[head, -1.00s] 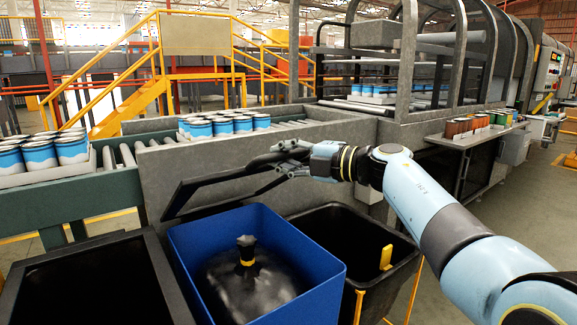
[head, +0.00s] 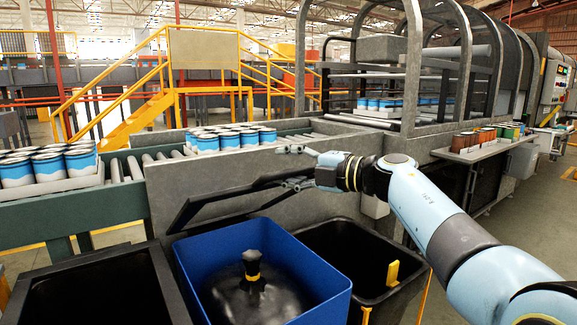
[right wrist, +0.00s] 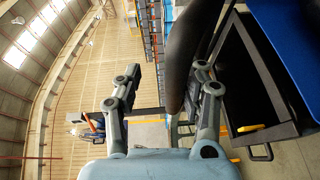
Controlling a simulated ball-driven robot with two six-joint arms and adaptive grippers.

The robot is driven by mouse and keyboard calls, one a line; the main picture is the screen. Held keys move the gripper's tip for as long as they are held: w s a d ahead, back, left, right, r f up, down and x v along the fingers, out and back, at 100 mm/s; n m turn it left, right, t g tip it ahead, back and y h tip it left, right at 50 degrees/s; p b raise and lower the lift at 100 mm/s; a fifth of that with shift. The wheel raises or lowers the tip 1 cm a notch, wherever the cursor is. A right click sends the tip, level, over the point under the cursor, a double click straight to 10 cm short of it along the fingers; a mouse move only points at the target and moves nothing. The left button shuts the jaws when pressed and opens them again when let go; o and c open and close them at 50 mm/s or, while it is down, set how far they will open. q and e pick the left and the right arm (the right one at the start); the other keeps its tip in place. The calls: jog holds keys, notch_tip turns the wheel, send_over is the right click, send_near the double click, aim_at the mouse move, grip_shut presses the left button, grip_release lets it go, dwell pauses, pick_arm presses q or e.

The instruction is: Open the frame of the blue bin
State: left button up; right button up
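The blue bin (head: 323,303) stands at the bottom centre of the head view, with a dark bag tied by a yellow band (head: 251,263) inside. Its black frame (head: 193,209) is raised and tilted up at the back, against the grey conveyor wall. My right gripper (head: 283,168) is open at the frame's upper right end. In the right wrist view, a dark rounded bar (right wrist: 186,55), likely the frame, lies between the spread fingers (right wrist: 167,82), nearer the right finger. I cannot tell whether it touches. My left gripper is not in view.
Black bins stand left (head: 62,258) and right (head: 408,286) of the blue bin; the right one has a yellow handle (head: 393,273). Behind is a roller conveyor (head: 122,168) with trays of blue-and-white cans (head: 232,138). A side table (head: 470,152) holds coloured cans.

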jog(key=shift+d, duration=0.1)
jog(key=v, duration=1.1)
jog(key=shift+s+d, duration=0.2)
jog(key=shift+d, duration=0.15)
